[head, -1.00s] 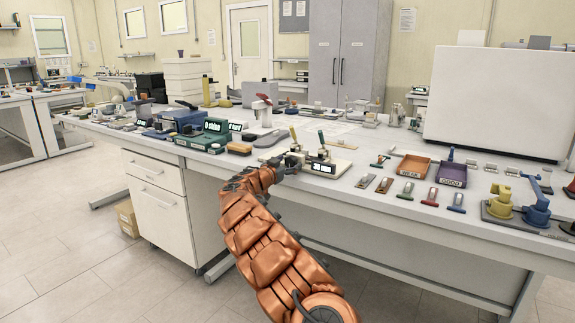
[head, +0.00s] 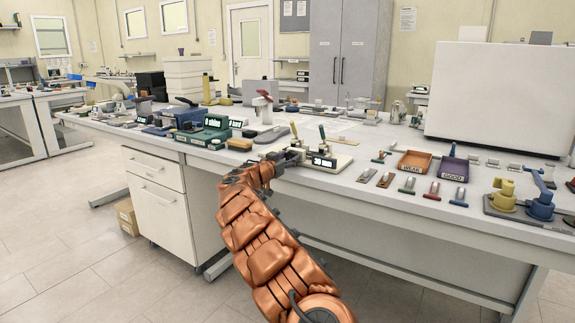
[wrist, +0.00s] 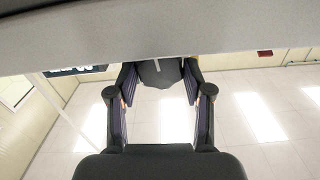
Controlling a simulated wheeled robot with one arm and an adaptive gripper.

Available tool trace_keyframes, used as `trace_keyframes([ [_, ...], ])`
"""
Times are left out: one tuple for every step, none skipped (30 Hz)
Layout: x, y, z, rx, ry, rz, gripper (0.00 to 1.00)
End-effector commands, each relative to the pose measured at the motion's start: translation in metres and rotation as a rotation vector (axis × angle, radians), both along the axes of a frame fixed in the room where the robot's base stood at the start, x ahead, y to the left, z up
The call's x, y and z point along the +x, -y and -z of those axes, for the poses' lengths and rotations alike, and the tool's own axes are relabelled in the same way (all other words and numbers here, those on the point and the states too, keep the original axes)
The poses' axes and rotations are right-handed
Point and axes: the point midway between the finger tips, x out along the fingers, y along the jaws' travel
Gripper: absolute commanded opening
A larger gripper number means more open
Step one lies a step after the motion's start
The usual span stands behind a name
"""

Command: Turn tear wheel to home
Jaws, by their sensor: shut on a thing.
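The tear tester (head: 325,155) is a cream-coloured device near the front edge of the bench, with upright handles and a small display (head: 323,162) that seems to read about 30 mm. My gripper (head: 283,157) is at its left front side. In the wrist view, my gripper (wrist: 160,100) has its two dark fingers on either side of a dark rounded wheel (wrist: 160,72), shut on it. The wheel's upper part is hidden under a pale grey surface, and any home mark on it cannot be seen.
Green devices with displays (head: 205,133) stand to the left. An orange tray (head: 412,163), a purple tray (head: 453,169) and small coloured tools lie to the right. A blue and yellow fixture (head: 520,205) is at the far right. The bench edge lies close below my gripper.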

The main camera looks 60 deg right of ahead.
Motion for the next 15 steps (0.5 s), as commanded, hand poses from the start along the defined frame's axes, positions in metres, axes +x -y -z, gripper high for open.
trace_keyframes([
  [-0.0002,0.0001,0.0053,-0.004,-0.028,0.0,0.16],
  [-0.0008,0.0005,0.0055,-0.005,-0.049,0.001,0.16],
  [-0.001,0.0007,0.0055,-0.006,-0.079,0.002,0.16],
  [-0.0004,0.0004,0.0055,-0.007,-0.104,0.001,0.16],
  [-0.0003,0.0004,0.0056,-0.008,-0.129,0.001,0.16],
  [-0.0006,0.0007,0.0052,-0.01,-0.163,0.002,0.16],
  [-0.0005,0.0007,0.0048,-0.011,-0.189,0.002,0.15],
  [-0.0002,0.0007,0.0048,-0.012,-0.218,0.002,0.15],
  [-0.0002,0.0007,0.0045,-0.015,-0.257,0.002,0.15],
  [0.0,0.0007,0.0039,-0.016,-0.285,0.001,0.15],
  [-0.0001,0.0009,0.0033,-0.016,-0.313,0.002,0.16],
  [-0.0003,0.0011,0.0028,-0.018,-0.351,0.002,0.16],
  [0.0001,0.0009,0.0025,-0.02,-0.379,0.002,0.16],
  [0.0005,0.0007,0.0023,-0.02,-0.407,0.002,0.16],
  [0.0004,0.0009,0.0018,-0.022,-0.442,0.002,0.16],
])
